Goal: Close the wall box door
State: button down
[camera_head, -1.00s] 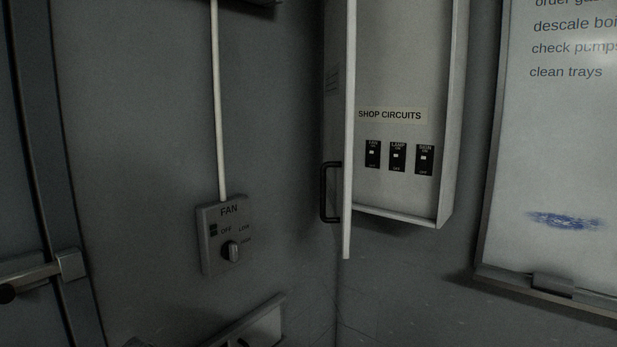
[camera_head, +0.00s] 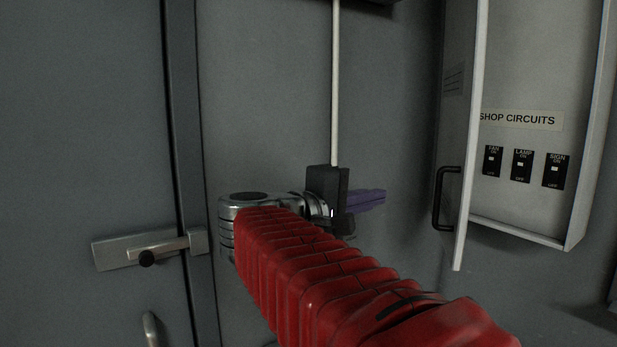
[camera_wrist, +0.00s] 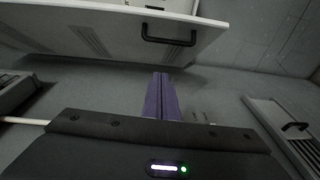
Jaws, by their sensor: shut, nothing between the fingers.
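The wall box (camera_head: 575,205) is on the right in the head view, with a "SHOP CIRCUITS" label and three black switches inside. Its door (camera_head: 464,140) stands open, seen nearly edge-on at the box's left side, with a black handle (camera_head: 441,198) on its outer face. The door also shows across the top of the wrist view (camera_wrist: 100,32), with its handle (camera_wrist: 170,41). My gripper (camera_head: 384,194) has purple fingers, shut and empty. It is left of the handle in the head view, apart from it. In the wrist view the fingers (camera_wrist: 161,76) point toward the door, below the handle.
A grey door with a metal latch (camera_head: 150,249) is at the left. A white conduit (camera_head: 335,80) runs down the wall behind my gripper. A vent-like panel (camera_wrist: 285,130) shows at the right of the wrist view. Open space lies between my gripper and the box door.

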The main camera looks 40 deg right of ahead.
jog(key=shift+d+r+h, duration=0.25)
jog(key=shift+r+h, duration=0.15)
jog(key=shift+r, duration=0.55)
jog(key=shift+d, duration=0.15)
jog(key=s+d, duration=0.3)
jog(key=d, duration=0.9)
jog(key=shift+d, duration=0.25)
jog(key=shift+s+d+f, duration=0.1)
jog(key=shift+s, duration=0.2)
